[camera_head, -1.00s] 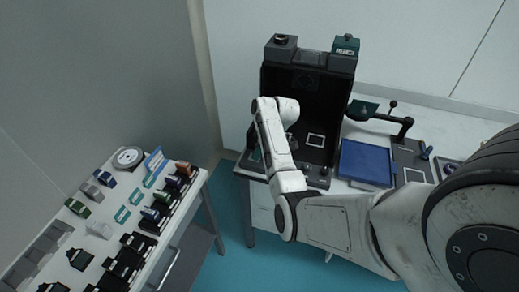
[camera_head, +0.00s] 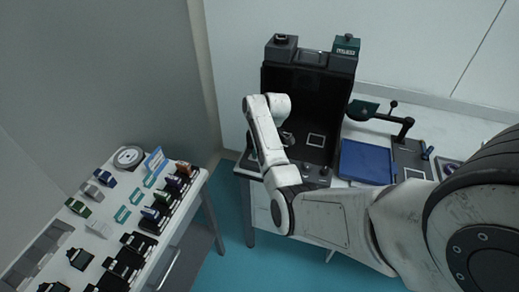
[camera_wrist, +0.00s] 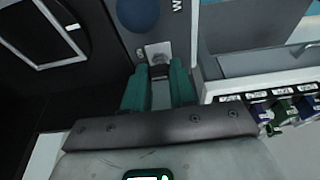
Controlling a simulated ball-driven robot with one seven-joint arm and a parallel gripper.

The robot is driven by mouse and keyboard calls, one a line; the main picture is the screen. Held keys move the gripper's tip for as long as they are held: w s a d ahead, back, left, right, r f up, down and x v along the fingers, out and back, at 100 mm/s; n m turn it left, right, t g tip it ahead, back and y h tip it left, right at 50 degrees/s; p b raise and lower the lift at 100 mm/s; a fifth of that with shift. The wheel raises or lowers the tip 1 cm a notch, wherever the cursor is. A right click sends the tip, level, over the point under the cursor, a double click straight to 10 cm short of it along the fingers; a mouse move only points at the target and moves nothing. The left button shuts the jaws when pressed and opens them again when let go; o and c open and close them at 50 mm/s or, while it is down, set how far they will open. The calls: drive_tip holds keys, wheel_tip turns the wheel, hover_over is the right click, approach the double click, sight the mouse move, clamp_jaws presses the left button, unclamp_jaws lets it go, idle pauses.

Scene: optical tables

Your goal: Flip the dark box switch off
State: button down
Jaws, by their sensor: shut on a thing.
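The dark box (camera_head: 300,80) is a tall black open-fronted enclosure on the white table, with a pale square outline on its floor. In the wrist view its front panel carries a small silver switch (camera_wrist: 158,50) below a dark blue round part (camera_wrist: 138,12). My gripper (camera_wrist: 158,78) has green fingers on either side of the switch and is shut on its small lever, which the fingertips mostly hide. I cannot tell the lever's position. In the head view my arm hides the gripper and the switch.
A blue pad (camera_head: 366,162) and a green-headed stand (camera_head: 365,109) are right of the box. A side table (camera_head: 190,207) at the left carries several small coloured holders and a round dial (camera_head: 129,157). Blue floor separates the tables.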

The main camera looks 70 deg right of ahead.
drive_tip(key=g+b, duration=0.1)
drive_tip(key=w+g, duration=0.1)
drive_tip(key=g, duration=0.1)
drive_tip(key=shift+w+b, duration=0.3)
drive_tip(key=shift+b, duration=0.1)
drive_tip(key=g+b, duration=0.1)
drive_tip(key=b, duration=0.1)
drive_tip(key=w+g+b, duration=0.1)
drive_tip(key=g+b, duration=0.1)
drive_tip(key=shift+f, duration=0.15)
drive_tip(key=g+b, duration=0.1)
drive_tip(key=b, duration=0.3)
drive_tip(key=w+g+b, duration=0.1)
drive_tip(key=g+b, duration=0.1)
drive_tip(key=b, duration=0.2)
drive_tip(key=shift+w+a+f+h, duration=0.1)
drive_tip(key=shift+w+f+h, duration=0.05)
drive_tip(key=shift+f+h, duration=0.2)
drive_tip(key=b, duration=0.2)
drive_tip(key=shift+w+g+b, duration=0.1)
drive_tip(key=shift+g+b, duration=0.2)
drive_tip(key=shift+g, duration=0.1)
drive_tip(key=shift+w+g+b, duration=0.1)
drive_tip(key=shift+g+b, duration=0.2)
drive_tip(key=shift+b, duration=0.95)
drive_tip(key=shift+r+b, duration=0.2)
drive_tip(key=shift+b, duration=0.45)
drive_tip(key=c, duration=0.9)
unclamp_jaws()
